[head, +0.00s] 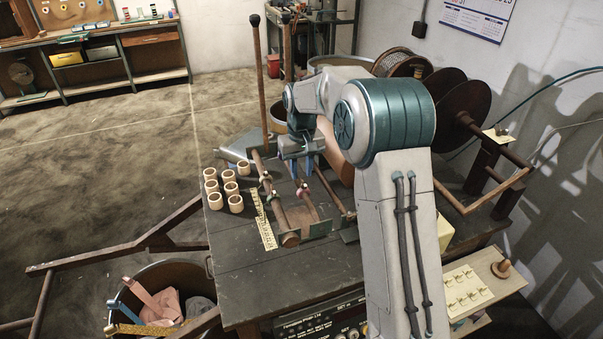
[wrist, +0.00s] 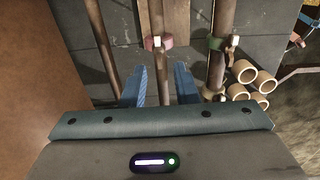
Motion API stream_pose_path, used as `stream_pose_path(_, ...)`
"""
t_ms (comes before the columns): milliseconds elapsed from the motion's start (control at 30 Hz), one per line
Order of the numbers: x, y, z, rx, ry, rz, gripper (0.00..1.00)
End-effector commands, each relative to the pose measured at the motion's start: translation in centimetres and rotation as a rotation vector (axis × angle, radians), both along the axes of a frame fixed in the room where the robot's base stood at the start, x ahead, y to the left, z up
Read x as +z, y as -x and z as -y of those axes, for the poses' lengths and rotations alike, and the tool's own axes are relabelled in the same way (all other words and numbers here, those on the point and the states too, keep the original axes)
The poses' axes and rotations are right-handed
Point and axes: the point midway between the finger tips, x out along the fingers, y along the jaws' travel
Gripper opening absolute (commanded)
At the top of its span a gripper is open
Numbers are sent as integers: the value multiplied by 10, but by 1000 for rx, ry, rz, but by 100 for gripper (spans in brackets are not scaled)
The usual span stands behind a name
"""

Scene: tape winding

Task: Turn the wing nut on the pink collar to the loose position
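The pink collar (wrist: 165,42) sits around a thin brown rod in the wrist view, just beyond my fingertips. A small pale piece, seemingly its wing nut (wrist: 156,41), shows on the collar; I cannot tell which way it is turned. In the head view the pink collar (head: 302,191) is small, below my gripper (head: 301,168). My gripper (wrist: 162,72) has its two blue fingers spread apart, with the rod showing in the gap between them. The fingers do not appear to touch the collar.
A thicker rod to the right in the wrist view carries a green collar (wrist: 216,43) with a pale nut. Several pale wooden rings (head: 236,203) stand left of the rods on the dark table (head: 250,290). A yellow ruler strip (head: 267,235) lies beside them.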

Motion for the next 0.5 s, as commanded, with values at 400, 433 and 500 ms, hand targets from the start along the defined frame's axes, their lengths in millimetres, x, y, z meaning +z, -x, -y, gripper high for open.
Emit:
stream_pose_path(400,-20,0,0,0,0,1,27)
stream_pose_path(433,-20,0,0,0,0,1,27)
stream_pose_path(500,-20,0,0,0,0,1,27)
